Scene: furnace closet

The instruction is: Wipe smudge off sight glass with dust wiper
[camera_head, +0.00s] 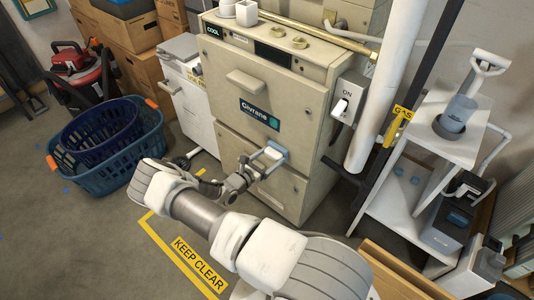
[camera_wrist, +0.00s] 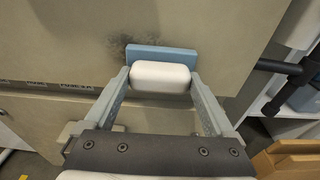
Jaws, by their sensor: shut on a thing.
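My gripper (camera_head: 264,160) is shut on the dust wiper, a white block with a blue pad (camera_head: 279,150), in front of the beige furnace (camera_head: 312,95). In the wrist view, my gripper's fingers (camera_wrist: 160,78) clasp the white block (camera_wrist: 160,72) from both sides. The blue pad (camera_wrist: 162,55) lies at or very close to the furnace's front panel; I cannot tell if it touches. A dark, sooty smudge (camera_wrist: 120,43) shows on the panel at the pad's upper left. I cannot make out the sight glass; the wiper may hide it.
A switch box (camera_head: 349,104), white pipe (camera_head: 385,90) and black gas pipe (camera_head: 412,85) stand right of the furnace. A white shelf (camera_head: 456,147) is further right. Blue baskets (camera_head: 118,165) and a red vacuum (camera_head: 75,65) are left. The marked floor (camera_head: 170,235) is mostly clear.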

